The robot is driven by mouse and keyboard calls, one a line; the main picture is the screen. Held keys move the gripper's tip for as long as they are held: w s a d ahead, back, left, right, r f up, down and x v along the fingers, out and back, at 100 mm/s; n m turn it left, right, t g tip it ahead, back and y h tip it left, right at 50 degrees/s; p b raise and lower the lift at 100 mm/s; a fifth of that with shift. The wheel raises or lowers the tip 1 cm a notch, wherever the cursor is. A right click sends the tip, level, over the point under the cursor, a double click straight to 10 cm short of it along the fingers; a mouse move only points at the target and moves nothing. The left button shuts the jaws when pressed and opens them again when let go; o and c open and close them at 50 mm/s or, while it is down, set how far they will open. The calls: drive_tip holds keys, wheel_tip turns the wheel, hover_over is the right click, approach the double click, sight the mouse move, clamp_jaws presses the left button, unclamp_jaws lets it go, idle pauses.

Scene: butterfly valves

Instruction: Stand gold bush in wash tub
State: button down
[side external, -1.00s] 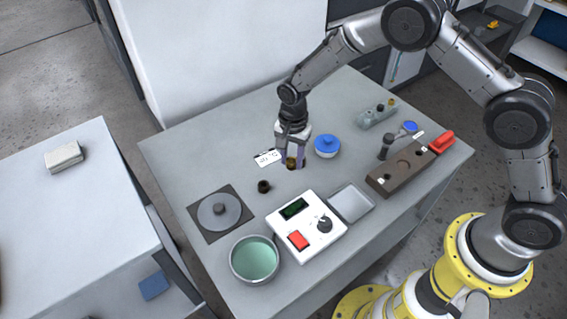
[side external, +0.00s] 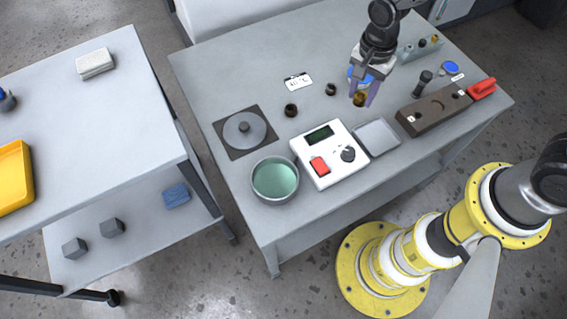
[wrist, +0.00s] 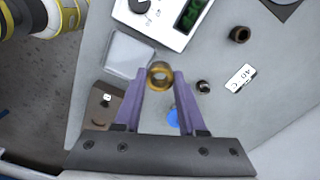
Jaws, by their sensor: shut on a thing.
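My gripper (side external: 363,97) is shut on the gold bush (side external: 359,100), a small brassy ring held between its purple fingers above the bench. In the wrist view the gold bush (wrist: 160,75) sits at the fingertips with its bore visible. The wash tub (side external: 275,182) seems to be the round grey-rimmed bowl with teal liquid, at the bench's front left. The gripper is apart from it, well to its right and farther back. The tub does not show in the wrist view.
A white control box (side external: 328,155) and a shallow grey tray (side external: 377,138) lie between gripper and tub. Two dark bushes (side external: 291,110) (side external: 331,89), a white card (side external: 298,81) and a plate with a round lid (side external: 244,131) lie leftward. A brown block (side external: 434,110) stands right.

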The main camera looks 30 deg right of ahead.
drive_tip(key=s+a+n, duration=0.1)
drive_tip(key=s+a, duration=1.2)
drive_tip(key=a, duration=0.2)
hover_over(275, 183)
wheel_tip(275, 183, down, 9)
drive_tip(key=shift+f, duration=1.6)
drive_tip(key=shift+f, duration=0.15)
drive_tip(key=shift+c, duration=2.4)
unclamp_jaws()
